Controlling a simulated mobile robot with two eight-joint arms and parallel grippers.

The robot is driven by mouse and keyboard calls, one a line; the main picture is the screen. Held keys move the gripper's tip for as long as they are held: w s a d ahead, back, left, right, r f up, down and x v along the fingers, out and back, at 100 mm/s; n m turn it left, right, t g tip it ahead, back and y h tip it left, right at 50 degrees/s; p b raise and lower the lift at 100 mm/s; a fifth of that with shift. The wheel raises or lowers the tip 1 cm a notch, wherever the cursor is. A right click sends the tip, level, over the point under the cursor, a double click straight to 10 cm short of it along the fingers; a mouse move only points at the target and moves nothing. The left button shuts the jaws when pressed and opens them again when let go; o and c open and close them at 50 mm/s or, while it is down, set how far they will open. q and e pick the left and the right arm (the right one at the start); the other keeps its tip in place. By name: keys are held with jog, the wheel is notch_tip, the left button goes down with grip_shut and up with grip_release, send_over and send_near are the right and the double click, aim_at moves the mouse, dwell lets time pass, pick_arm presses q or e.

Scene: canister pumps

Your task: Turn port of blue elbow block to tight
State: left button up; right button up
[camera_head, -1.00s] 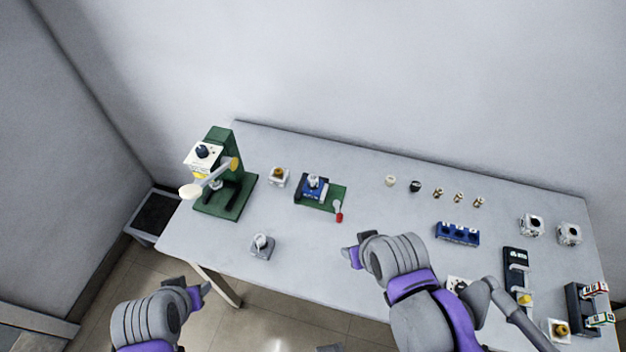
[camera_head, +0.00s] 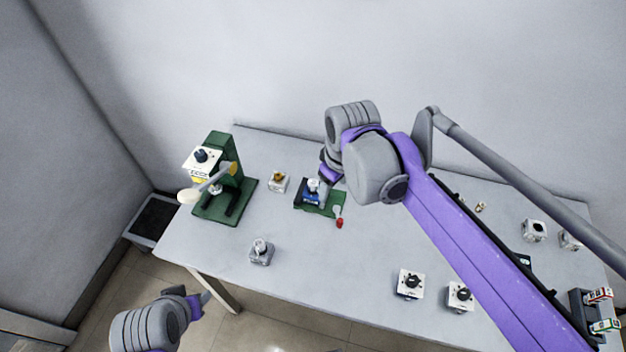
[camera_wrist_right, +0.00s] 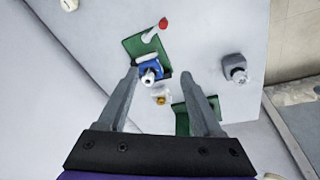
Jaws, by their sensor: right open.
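The blue elbow block (camera_head: 314,197) sits on a green base plate (camera_head: 327,211) in the middle-left of the table in the head view. In the right wrist view the blue block (camera_wrist_right: 149,66) has a white, round-ended port facing the camera. My right gripper (camera_head: 327,172) is just above and behind the block in the head view. Its open fingers (camera_wrist_right: 160,72) show no object gripped, and the block appears beyond and between them. Whether they touch it I cannot tell. My left gripper (camera_head: 201,299) hangs off the table's front left; its opening is unclear.
A red-tipped lever (camera_head: 339,222) lies at the plate's right. A green press (camera_head: 222,180) with a long handle stands left. A white block with a yellow top (camera_head: 278,182) and a grey block (camera_head: 261,252) are nearby. My right arm covers much of the table's right half.

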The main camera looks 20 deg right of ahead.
aim_at(313, 182)
jog(key=w+a+n+g, duration=0.2)
jog(key=w+n, duration=0.3)
jog(key=w, duration=0.5)
notch_tip(313, 182, down, 11)
jog(key=shift+w+r+b, duration=0.1)
jog(key=shift+r+b, duration=0.05)
jog(key=shift+b, duration=0.45)
jog(key=shift+c, duration=0.4)
grip_shut()
